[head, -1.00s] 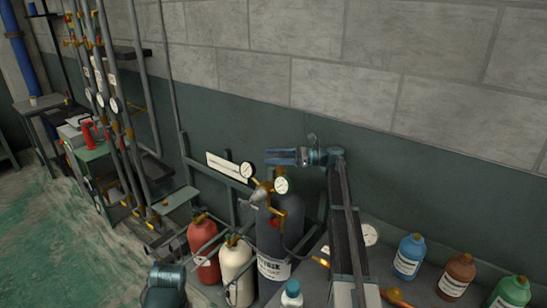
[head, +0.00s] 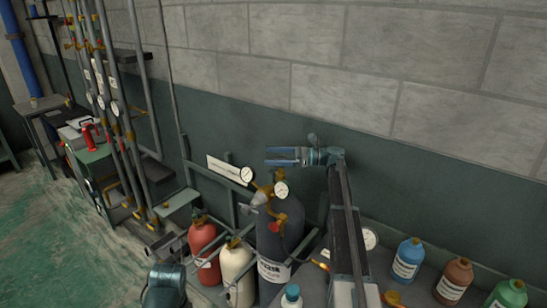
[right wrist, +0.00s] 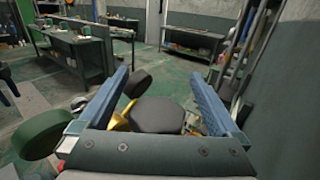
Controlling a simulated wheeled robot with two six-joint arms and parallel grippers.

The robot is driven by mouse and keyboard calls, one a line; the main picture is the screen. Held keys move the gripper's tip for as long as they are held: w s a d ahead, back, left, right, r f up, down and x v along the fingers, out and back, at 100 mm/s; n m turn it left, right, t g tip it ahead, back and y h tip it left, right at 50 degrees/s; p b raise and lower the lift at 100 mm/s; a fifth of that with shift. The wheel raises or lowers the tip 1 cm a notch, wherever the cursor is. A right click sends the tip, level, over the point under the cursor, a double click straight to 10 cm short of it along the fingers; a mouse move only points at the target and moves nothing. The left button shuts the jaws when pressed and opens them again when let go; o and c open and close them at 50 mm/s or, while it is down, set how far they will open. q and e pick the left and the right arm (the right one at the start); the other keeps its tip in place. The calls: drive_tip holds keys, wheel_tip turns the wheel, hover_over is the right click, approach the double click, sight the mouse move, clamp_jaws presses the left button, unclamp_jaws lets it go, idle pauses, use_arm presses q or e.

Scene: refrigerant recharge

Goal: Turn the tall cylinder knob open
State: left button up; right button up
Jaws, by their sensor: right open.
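The tall dark grey cylinder (head: 294,217) stands against the wall, with brass fittings and two white dial gauges (head: 247,174) (head: 281,189) at its top. Its knob cannot be made out clearly in the head view. My right gripper (head: 270,156) is above the fittings, fingers pointing left. In the right wrist view its two blue fingers (right wrist: 160,90) are apart. A dark round piece (right wrist: 158,115) with brass behind it shows between and below them; I cannot tell whether they touch it. Only a teal part of my left arm shows at the head view's lower left.
A red cylinder (head: 202,241) and a cream cylinder (head: 236,268) stand left of the tall one. Blue (head: 407,260), brown (head: 455,279) and green (head: 510,295) bottles stand at the right. Pipes (head: 122,110) run up the wall at left. Open floor lies at far left.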

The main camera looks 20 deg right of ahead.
wheel_tip(320, 180, up, 2)
drive_tip(key=shift+p, duration=0.55)
use_arm(q)
wheel_tip(320, 180, up, 3)
drive_tip(key=shift+p, duration=0.5)
use_arm(e)
drive_tip(key=s+a, duration=0.3)
drive_tip(key=s, duration=0.4)
drive_tip(key=s+a+r, duration=0.1)
drive_tip(key=s+a, duration=0.2)
drive_tip(key=s, duration=0.4)
drive_tip(key=shift+s+a, duration=0.2)
drive_tip(key=shift+s, duration=0.15)
